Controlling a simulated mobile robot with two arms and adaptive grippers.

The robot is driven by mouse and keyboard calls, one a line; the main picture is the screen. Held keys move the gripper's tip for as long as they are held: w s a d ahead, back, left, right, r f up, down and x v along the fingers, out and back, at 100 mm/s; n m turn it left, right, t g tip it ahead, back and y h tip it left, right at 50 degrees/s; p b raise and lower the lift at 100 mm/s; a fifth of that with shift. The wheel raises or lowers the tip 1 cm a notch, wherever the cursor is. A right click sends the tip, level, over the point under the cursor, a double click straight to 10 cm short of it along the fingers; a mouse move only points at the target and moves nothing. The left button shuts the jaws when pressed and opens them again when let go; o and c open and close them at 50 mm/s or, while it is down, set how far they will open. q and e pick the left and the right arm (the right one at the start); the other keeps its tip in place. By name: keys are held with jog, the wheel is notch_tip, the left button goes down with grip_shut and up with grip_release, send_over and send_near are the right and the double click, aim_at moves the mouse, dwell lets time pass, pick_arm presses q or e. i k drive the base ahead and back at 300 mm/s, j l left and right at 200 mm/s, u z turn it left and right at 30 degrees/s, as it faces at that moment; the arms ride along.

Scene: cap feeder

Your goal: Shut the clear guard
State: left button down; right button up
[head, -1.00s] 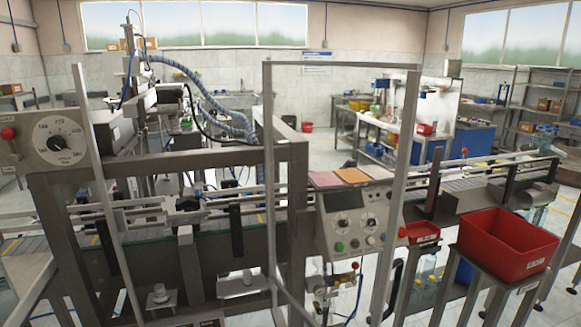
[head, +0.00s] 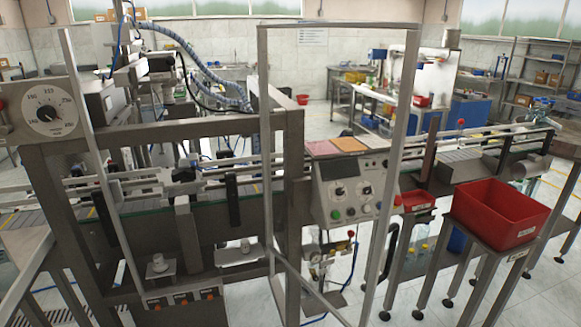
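The clear guard (head: 265,130) is a tall see-through panel in a grey metal frame. It stands open at the middle of the head view, swung out from the machine frame (head: 293,200) toward me and to the right. Its free right post (head: 401,130) passes in front of the control panel's right side. I cannot make out a handle on it. A slanting grey bar (head: 92,150) at the left of the opening may be another guard leaf seen nearly edge-on; I cannot tell. Neither gripper is in view.
The control panel (head: 352,190) with knobs and buttons shows through the guard. A large red bin (head: 500,225) and a small red tray (head: 417,201) stand to the right. A dial box (head: 42,110) is at the far left.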

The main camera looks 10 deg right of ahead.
aim_at(413, 34)
jog(key=i+l+u, duration=0.15)
jog(key=l+u, duration=0.25)
jog(key=i+l+u, duration=0.15)
jog(key=u, duration=0.25)
jog(key=l+u, duration=0.4)
jog(key=i+l+u, duration=0.1)
jog(key=l, duration=0.75)
jog(key=i+l+u, duration=0.1)
jog(key=l, duration=0.8)
